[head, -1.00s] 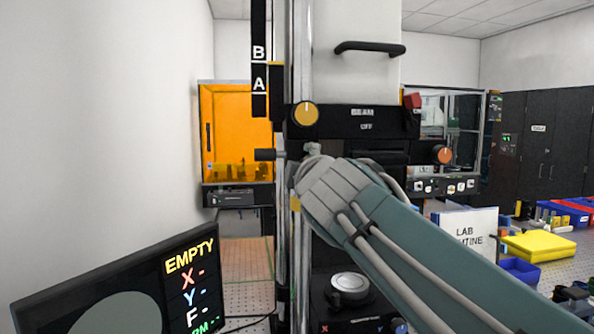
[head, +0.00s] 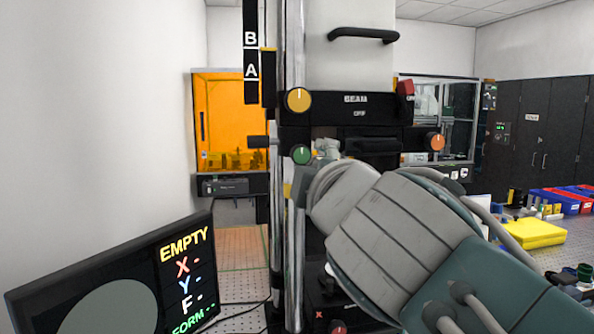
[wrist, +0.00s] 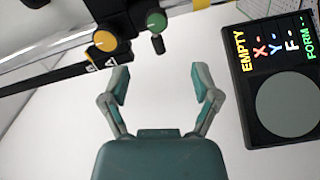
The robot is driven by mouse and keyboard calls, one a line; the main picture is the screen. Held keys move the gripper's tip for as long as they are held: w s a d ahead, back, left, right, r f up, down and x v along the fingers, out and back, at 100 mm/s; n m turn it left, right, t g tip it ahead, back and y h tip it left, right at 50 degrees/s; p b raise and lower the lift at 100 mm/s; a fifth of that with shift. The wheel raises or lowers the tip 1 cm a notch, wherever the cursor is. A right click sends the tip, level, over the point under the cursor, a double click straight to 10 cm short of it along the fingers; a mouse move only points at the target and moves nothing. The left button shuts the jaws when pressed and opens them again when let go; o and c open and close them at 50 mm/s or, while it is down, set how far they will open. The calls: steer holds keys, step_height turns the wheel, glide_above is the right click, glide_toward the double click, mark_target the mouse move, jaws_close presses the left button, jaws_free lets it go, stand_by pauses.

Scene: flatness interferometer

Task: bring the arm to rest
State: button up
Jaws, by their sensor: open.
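My gripper (wrist: 162,88) is open and empty in the wrist view, its two fingers spread apart with pale wall behind them. In the head view my arm is folded close to the camera at the lower right, and it hides the gripper and much of the instrument's lower part. The interferometer (head: 352,105) stands upright in the middle, with a yellow knob (head: 299,100), a green knob (head: 301,154) and a panel reading BEAM OFF. The yellow knob (wrist: 105,41) and green knob (wrist: 156,23) also show beyond the fingers in the wrist view.
A monitor (head: 190,275) at the lower left reads EMPTY; it is at the right in the wrist view (wrist: 240,90). An orange enclosure (head: 230,110) stands behind. Yellow (head: 530,233) and blue (head: 553,202) containers lie at the right. A plain wall (head: 95,110) fills the left.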

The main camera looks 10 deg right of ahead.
steer(key=s+d+f+m+g+h, duration=0.1)
steer(key=d+f+m+g, duration=0.25)
steer(key=f, duration=0.65)
steer(key=s+d+f+m+g+h, duration=0.1)
steer(key=s+d+f+m+g, duration=0.15)
steer(key=f+m, duration=0.45)
steer(key=s+f+m+g+y, duration=0.1)
steer(key=s+f+m+g, duration=0.1)
steer(key=f, duration=0.7)
steer(key=s+a+f+m+g+y, duration=0.1)
steer(key=s+f+m+g, duration=0.2)
steer(key=f, duration=0.6)
steer(key=s+g, duration=0.1)
steer(key=s, duration=0.1)
steer(key=shift+s+f, duration=0.2)
steer(key=shift+s, duration=0.15)
